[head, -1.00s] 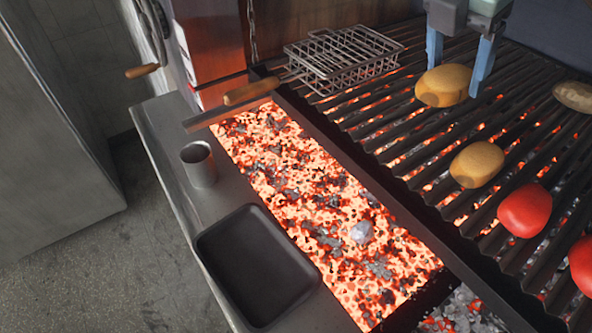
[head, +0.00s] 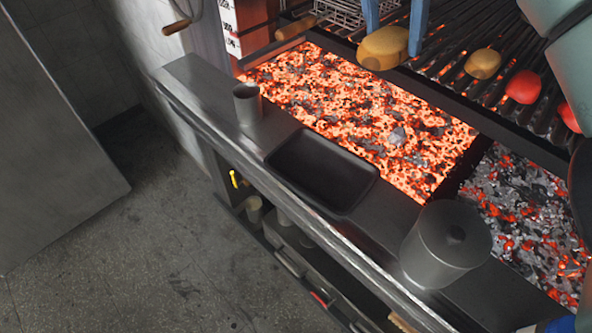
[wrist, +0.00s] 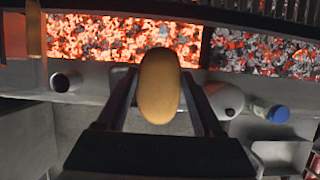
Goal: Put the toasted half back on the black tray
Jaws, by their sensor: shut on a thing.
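The bread half (head: 384,47) is a rounded golden-brown piece. My gripper (head: 392,32), with blue fingers in the head view, is shut on it and holds it up near the grill's front edge. In the wrist view the bread half (wrist: 159,87) sits between the dark fingers of my gripper (wrist: 160,95). The black tray (head: 322,170) is empty on the steel ledge in front of the ember bed, below and left of the gripper. In the wrist view the bread hides most of the tray.
Glowing embers (head: 360,110) lie between the grill (head: 450,65) and the ledge. A steel cup (head: 248,105) stands left of the tray and a lidded pot (head: 445,243) right of it. Another golden piece (head: 483,64) and red tomatoes (head: 523,87) rest on the grill.

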